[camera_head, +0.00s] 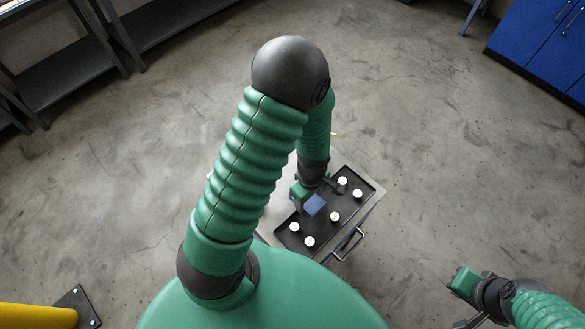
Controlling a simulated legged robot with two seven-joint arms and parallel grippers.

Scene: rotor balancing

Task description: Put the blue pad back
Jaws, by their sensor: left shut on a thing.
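The blue pad (315,205) is a small blue block, seen over the black tray (289,236). My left gripper (315,196) is shut on it, reaching down over the tray from above. The fingertips are partly hidden by the wrist, and I cannot tell whether the pad touches the tray floor. My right gripper (464,298) is at the lower right, well away from the tray, and its jaw opening is unclear.
Several white round pieces (335,217) stand in the tray. The tray sits on a grey metal cart (372,187) with a handle (349,245). Dark shelves (180,22) stand at upper left, a blue cabinet (540,45) at upper right, a yellow post (35,316) at lower left. The surrounding floor is clear.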

